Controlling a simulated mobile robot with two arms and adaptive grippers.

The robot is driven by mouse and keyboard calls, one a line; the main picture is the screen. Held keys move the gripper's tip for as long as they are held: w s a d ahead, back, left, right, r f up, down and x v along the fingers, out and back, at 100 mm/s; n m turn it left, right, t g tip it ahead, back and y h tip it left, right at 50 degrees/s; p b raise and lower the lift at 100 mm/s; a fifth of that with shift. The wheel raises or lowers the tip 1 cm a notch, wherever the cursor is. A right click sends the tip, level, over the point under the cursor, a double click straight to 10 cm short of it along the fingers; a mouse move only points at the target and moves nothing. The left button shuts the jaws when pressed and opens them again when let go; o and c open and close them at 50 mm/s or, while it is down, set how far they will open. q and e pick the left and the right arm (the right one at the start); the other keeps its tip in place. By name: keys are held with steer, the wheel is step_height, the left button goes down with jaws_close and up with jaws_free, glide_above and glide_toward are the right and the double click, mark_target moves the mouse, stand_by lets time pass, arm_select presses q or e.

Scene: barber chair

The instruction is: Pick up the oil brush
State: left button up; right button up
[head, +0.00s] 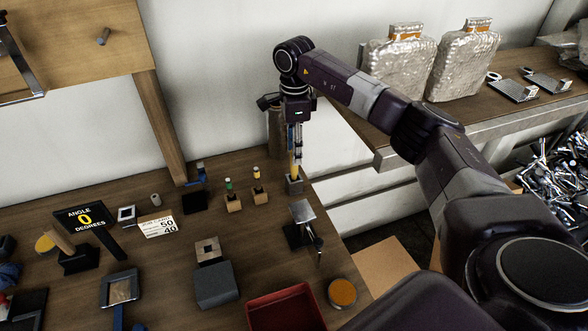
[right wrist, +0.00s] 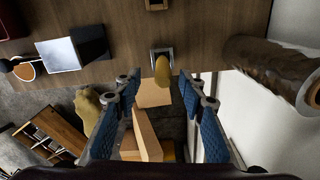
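A yellow-handled tool, which looks like the oil brush (head: 294,168), stands upright in a small dark square holder (head: 294,185) near the back right corner of the wooden bench. My right gripper (head: 295,150) points down just above it. In the right wrist view, the blue-padded fingers of the right gripper (right wrist: 160,78) are spread apart. The yellow handle (right wrist: 162,70) shows between their tips, with a gap on both sides. The brush's lower end is hidden in the holder. My left gripper is not in view.
A brown cylinder (head: 276,130) stands behind the gripper. Small tools in wooden blocks (head: 233,203) stand to the left. A metal-topped stand (head: 302,212) is in front. The bench's right edge is close, with a gap beyond it before another counter (head: 400,140).

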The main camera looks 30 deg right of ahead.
steer(key=p, duration=0.2)
glide_above(294, 178)
steer(key=f, duration=0.5)
steer(key=shift+w+d+f, duration=0.2)
steer(key=shift+w+f, duration=0.05)
steer(key=shift+w, duration=0.15)
steer(key=shift+f, duration=0.3)
steer(key=shift+c, duration=0.5)
jaws_close()
